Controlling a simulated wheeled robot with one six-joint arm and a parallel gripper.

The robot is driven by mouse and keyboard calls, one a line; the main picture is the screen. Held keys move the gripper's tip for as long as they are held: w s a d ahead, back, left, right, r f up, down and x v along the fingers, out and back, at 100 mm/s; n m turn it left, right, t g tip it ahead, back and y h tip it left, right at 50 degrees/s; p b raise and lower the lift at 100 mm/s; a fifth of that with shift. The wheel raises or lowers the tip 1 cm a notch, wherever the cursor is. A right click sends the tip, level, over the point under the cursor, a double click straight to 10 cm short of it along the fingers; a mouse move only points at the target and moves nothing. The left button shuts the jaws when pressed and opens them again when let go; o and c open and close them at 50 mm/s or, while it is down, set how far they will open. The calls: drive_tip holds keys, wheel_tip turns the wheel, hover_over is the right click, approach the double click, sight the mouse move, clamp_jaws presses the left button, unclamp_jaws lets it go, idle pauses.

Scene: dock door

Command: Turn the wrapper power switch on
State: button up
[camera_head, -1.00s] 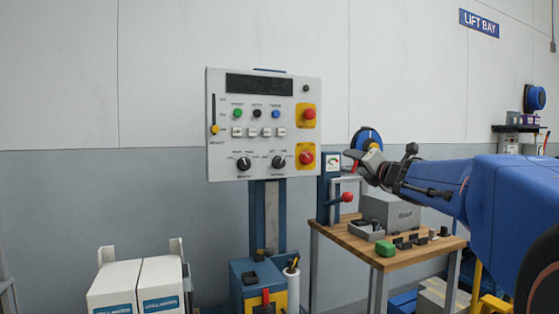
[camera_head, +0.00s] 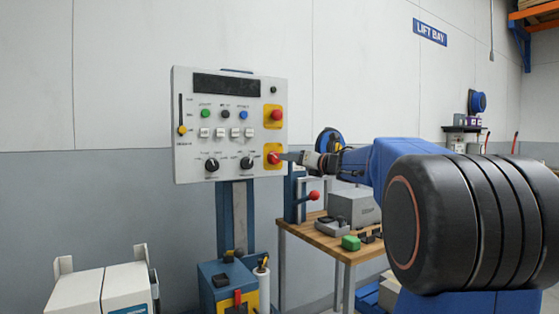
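The grey control panel (camera_head: 230,150) stands on a blue post at picture centre-left. On its right side are two yellow plates with red controls: an upper red button (camera_head: 276,115) and a lower red knob (camera_head: 273,159), which looks like the rotary power switch. Its label is too small to read. My gripper (camera_head: 290,157) reaches in from the right at the lower red knob's height, with its tip at or just beside the knob. I cannot tell if it touches. The fingers are seen edge-on, so their opening is unclear.
The panel also carries a dark display (camera_head: 226,85), coloured buttons, small white switches, two black knobs and a slider (camera_head: 182,130). A wooden bench (camera_head: 330,244) with a red-knobbed lever (camera_head: 313,196) and a grey box (camera_head: 354,207) stands below my arm. White cartons (camera_head: 100,290) are at lower left.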

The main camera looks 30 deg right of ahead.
sight(277, 158)
drive_tip(key=w, duration=0.5)
drive_tip(key=w+a, duration=0.1)
drive_tip(key=w, duration=0.2)
drive_tip(key=shift+w, duration=0.3)
drive_tip(key=c, duration=1)
